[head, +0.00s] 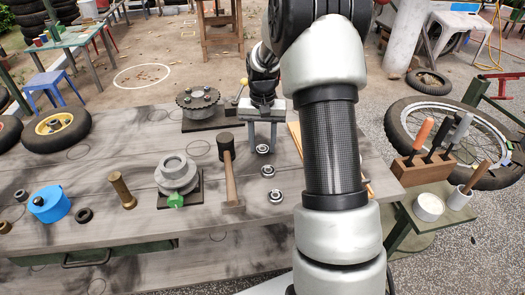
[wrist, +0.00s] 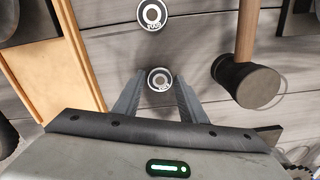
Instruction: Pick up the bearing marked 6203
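Three small ring-shaped bearings lie in a row on the grey wooden table: a far bearing (head: 262,149), a middle bearing (head: 267,171) and a near bearing (head: 275,196). My gripper (head: 262,146) points down over the far bearing, its fingers apart. In the wrist view my gripper (wrist: 160,80) has a bearing (wrist: 160,79) between its fingertips, with the fingers on either side. Its mark is too small to read surely. Another bearing (wrist: 152,14) lies beyond the fingertips at the top edge; its mark is upside down and unclear.
A mallet (head: 228,165) lies left of the bearings; its dark head (wrist: 248,84) is right of my gripper in the wrist view. A flanged grey part (head: 176,172) and a sprocket (head: 198,98) stand further left. A wooden tray (wrist: 48,50) edges the left of the wrist view.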

